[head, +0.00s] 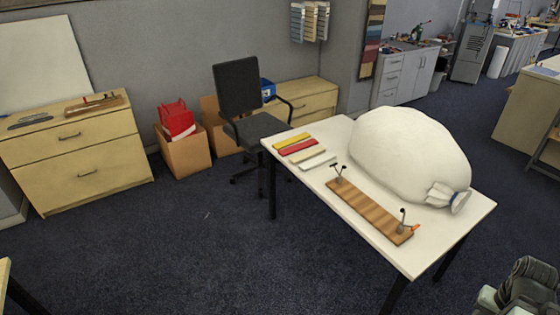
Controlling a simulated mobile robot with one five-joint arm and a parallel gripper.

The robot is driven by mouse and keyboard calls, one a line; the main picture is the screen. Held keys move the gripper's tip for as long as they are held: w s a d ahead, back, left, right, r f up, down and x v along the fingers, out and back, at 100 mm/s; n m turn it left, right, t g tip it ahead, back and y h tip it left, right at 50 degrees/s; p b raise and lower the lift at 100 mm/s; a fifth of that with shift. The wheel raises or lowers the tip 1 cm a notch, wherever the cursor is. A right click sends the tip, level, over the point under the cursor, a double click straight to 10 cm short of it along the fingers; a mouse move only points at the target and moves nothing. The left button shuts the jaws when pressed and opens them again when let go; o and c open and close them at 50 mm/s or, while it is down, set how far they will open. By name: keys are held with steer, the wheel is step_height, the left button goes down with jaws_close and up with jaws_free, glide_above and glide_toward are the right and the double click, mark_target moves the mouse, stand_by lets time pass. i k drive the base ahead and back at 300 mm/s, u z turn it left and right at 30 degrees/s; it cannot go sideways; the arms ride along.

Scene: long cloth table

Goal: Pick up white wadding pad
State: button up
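A flat white pad (318,161), which looks like the white wadding pad, lies on the white table (300,184) near its left end. It is the nearest to the front of a short row of flat strips, beside a cream one (307,154). A large, bulging white sack (405,150), tied at its right end, fills much of the table's back and right. The pad lies apart from the sack. A pale grey-green jointed shape at the bottom right corner looks like part of my arm. I see no gripper fingers.
A red strip (298,147) and a yellow strip (291,140) lie behind the pad. A wooden board (368,210) with upright metal fittings lies along the table's front edge. An office chair (240,100) stands behind the table's left end. The floor at front left is clear.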

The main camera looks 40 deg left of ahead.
mark_target(306, 166)
steer(key=u, duration=1.3)
